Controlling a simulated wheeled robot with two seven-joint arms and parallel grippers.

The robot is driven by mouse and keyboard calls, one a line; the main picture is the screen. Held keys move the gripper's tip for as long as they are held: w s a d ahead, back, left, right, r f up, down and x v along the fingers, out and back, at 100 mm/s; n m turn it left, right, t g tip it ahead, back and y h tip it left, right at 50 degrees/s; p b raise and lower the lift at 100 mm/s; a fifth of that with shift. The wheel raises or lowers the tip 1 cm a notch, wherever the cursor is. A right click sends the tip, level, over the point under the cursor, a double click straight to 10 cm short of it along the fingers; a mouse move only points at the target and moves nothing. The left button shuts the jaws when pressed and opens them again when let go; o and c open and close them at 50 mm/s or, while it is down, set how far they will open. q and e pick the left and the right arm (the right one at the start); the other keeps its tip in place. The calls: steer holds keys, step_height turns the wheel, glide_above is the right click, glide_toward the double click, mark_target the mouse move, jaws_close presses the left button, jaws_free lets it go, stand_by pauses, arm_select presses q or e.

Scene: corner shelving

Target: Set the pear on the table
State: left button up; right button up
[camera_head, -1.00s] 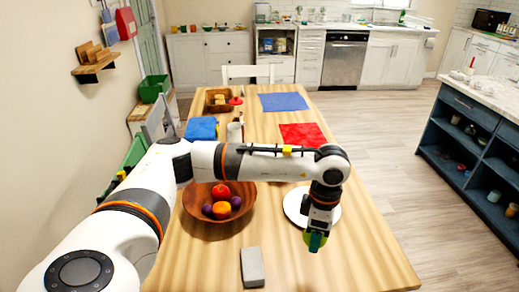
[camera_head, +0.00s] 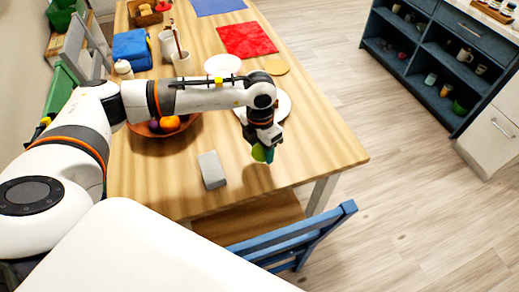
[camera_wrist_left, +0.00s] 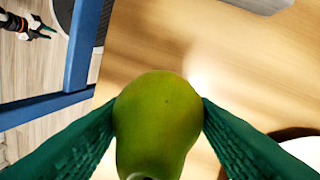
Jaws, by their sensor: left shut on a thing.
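The green pear (camera_wrist_left: 158,122) is held between the two green fingers of my left gripper (camera_wrist_left: 158,120) in the left wrist view. In the head view the left gripper (camera_head: 263,152) hangs over the near right part of the wooden table (camera_head: 270,200), and the pear shows as a small green patch. A shadow lies on the table just below the pear, and a gap seems to be between them; its size is hard to tell.
A white plate (camera_head: 284,106) is just behind the left gripper. A grey block (camera_head: 211,170) lies to its left. A wooden bowl of fruit (camera_head: 160,131) is partly hidden by my arm. A blue chair (camera_head: 300,237) stands at the near edge. Bare tabletop surrounds the gripper's near side.

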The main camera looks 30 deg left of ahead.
mark_target(262, 165)
arm_select(q)
step_height(262, 165, down, 4)
steer(key=shift+f, duration=0.15)
stand_by(0.3)
steer(key=shift+f, duration=0.2)
steer(key=o, duration=1)
steer(key=shift+r, duration=0.1)
